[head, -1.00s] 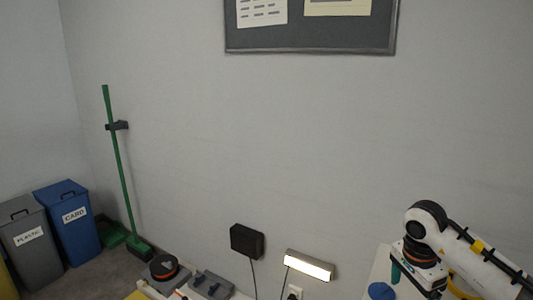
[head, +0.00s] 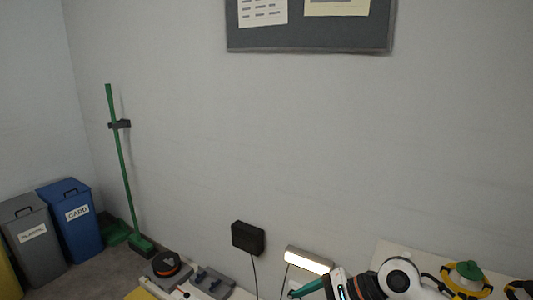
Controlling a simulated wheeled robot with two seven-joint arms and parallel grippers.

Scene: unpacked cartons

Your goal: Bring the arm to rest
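My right arm comes in at the bottom right of the head view, low over the edge of a pale surface. Its gripper (head: 304,290) points left, with a teal finger showing at the bottom edge of the picture. The rest of the fingers is cut off or hidden, so I cannot tell whether it is open or shut, and I see nothing held. My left gripper is out of view.
Behind my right arm, a pale tabletop (head: 405,254) bears a yellow item with a green top (head: 468,270). A lit lamp (head: 308,260) and a black box (head: 248,237) are on the wall. A black-and-orange round item (head: 165,264) stands lower left. Bins (head: 72,222) and a green broom (head: 123,175) are farther left.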

